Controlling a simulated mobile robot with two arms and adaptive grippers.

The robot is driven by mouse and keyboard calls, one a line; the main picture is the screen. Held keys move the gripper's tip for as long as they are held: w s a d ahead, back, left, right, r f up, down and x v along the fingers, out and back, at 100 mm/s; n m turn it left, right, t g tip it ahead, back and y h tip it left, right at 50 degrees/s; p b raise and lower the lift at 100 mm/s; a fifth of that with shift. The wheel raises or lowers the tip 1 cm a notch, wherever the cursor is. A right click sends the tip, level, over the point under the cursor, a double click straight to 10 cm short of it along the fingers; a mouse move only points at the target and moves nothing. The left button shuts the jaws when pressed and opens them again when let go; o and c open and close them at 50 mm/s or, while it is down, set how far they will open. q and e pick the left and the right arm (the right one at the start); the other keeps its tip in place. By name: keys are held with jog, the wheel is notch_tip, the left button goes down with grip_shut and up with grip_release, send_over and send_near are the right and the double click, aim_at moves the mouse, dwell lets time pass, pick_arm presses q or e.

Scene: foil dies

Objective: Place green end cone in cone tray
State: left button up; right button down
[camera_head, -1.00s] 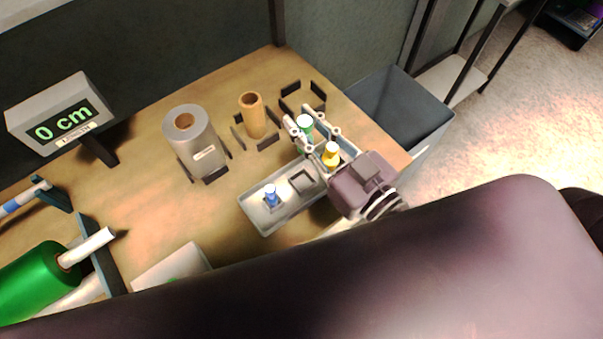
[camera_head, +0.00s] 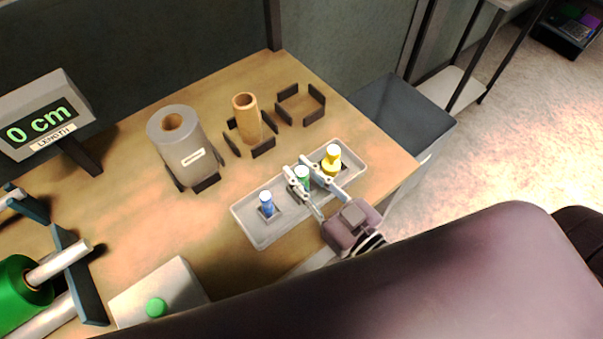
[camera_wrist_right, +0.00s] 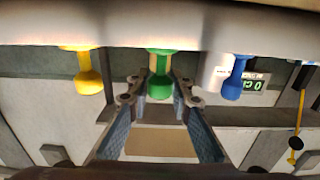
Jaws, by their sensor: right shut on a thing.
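The green end cone (camera_head: 302,173) stands upright at the middle slot of the pale cone tray (camera_head: 258,238), between the blue cone (camera_head: 266,205) and the yellow cone (camera_head: 332,158). My right gripper (camera_head: 297,166) is shut on the green cone, one finger on each side. In the right wrist view, which looks upside down, the green cone (camera_wrist_right: 160,82) is between the fingertips (camera_wrist_right: 159,88), with the yellow cone (camera_wrist_right: 88,75) left and the blue cone (camera_wrist_right: 234,82) right. The cone's seat is hidden, so I cannot tell whether it touches bottom. My left gripper is not in view.
A grey roll (camera_head: 185,145) and a brown tube (camera_head: 246,120) stand in dark holders behind the tray, beside an empty holder (camera_head: 300,103). A length display (camera_head: 45,115) stands at the left. A grey bin (camera_head: 410,120) is beyond the table's right edge.

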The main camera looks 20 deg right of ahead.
jog(key=shift+r, duration=0.1)
jog(key=shift+f, duration=0.2)
jog(key=c, duration=1.7)
grip_release()
jog(key=shift+c, duration=0.2)
